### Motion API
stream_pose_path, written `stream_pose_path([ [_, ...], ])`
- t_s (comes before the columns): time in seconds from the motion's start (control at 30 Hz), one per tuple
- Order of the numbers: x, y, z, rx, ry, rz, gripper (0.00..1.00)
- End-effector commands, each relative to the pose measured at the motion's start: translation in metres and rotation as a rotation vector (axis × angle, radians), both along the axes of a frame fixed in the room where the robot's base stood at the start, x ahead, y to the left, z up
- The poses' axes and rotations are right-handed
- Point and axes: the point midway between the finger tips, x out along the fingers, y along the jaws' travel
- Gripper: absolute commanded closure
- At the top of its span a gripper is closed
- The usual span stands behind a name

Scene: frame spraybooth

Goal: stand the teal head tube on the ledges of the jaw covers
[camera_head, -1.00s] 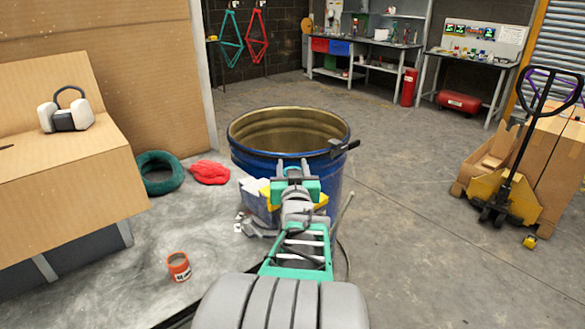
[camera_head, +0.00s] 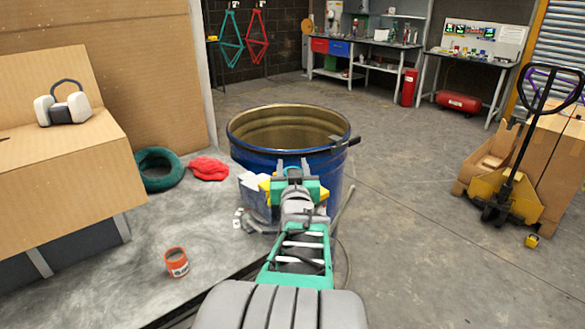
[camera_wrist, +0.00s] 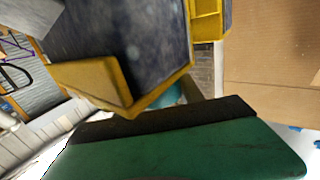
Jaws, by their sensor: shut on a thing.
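My gripper (camera_head: 292,164) reaches away from me, in front of the blue drum in the head view. It is shut on the teal head tube, mostly hidden there by my gripper. In the wrist view a small teal piece of the head tube (camera_wrist: 174,96) shows between a yellow jaw cover (camera_wrist: 95,80) and the dark edge of my green gripper body. Another yellow part (camera_wrist: 208,22), apparently the other jaw cover, is at the top. In the head view yellow bits of the covers (camera_head: 265,185) show beside my gripper. I cannot tell whether the tube touches the ledges.
The blue drum (camera_head: 245,164) stands close behind. At left is a cardboard box (camera_head: 70,175) with ear defenders (camera_head: 62,104). A green ring (camera_head: 158,170), a red cloth (camera_head: 208,169) and an orange can (camera_head: 176,262) lie left. A pallet jack (camera_head: 512,190) stands right; the floor between is clear.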

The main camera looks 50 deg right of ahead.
Motion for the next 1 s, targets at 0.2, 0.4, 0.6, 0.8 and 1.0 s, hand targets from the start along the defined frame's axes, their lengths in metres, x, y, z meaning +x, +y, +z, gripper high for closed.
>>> stream_pose_path([
  [0.2, 0.000, 0.000, -0.005, -0.002, -0.001, 0.000, 1.00],
  [0.4, 0.000, 0.000, -0.006, 0.000, 0.000, 0.000, 0.48],
  [0.6, 0.000, 0.000, -0.007, 0.002, 0.002, 0.000, 0.32],
  [0.8, 0.000, 0.000, -0.008, 0.004, 0.002, 0.000, 0.30],
  [1.0, -0.003, 0.013, -0.010, 0.006, 0.004, 0.003, 0.30],
])
